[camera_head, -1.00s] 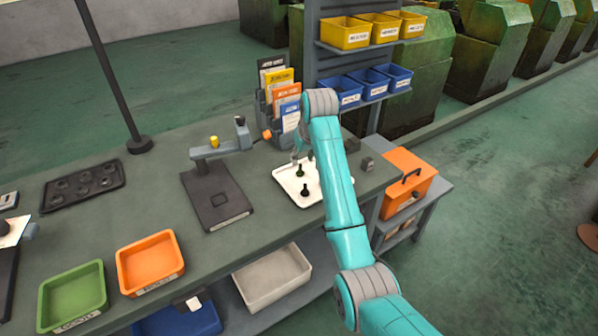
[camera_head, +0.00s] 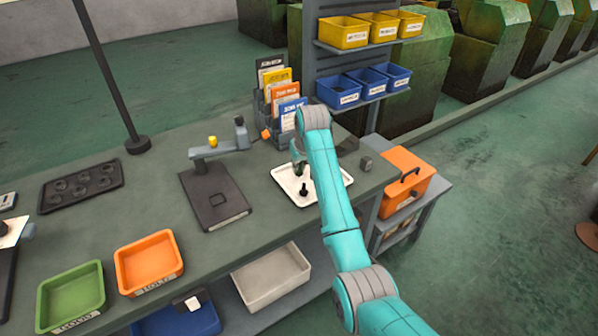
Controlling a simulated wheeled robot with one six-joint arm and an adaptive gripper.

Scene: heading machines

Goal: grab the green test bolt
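A white tray (camera_head: 284,181) lies on the bench near its right end. The small dark green bolt (camera_head: 299,170) stands on the tray towards its back. A second, darker bolt (camera_head: 304,190) stands in front of it. My gripper (camera_head: 299,160) points down right at the green bolt's top. The teal arm hides much of my gripper, and its fingers are too small to show whether they are apart or closed on the bolt.
A dark measuring stand (camera_head: 215,197) is left of the tray. A rack of coloured booklets (camera_head: 283,108) and shelves with yellow and blue bins are behind. An orange toolbox (camera_head: 405,180) is on the right. Orange (camera_head: 149,262) and green (camera_head: 71,297) trays sit front left.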

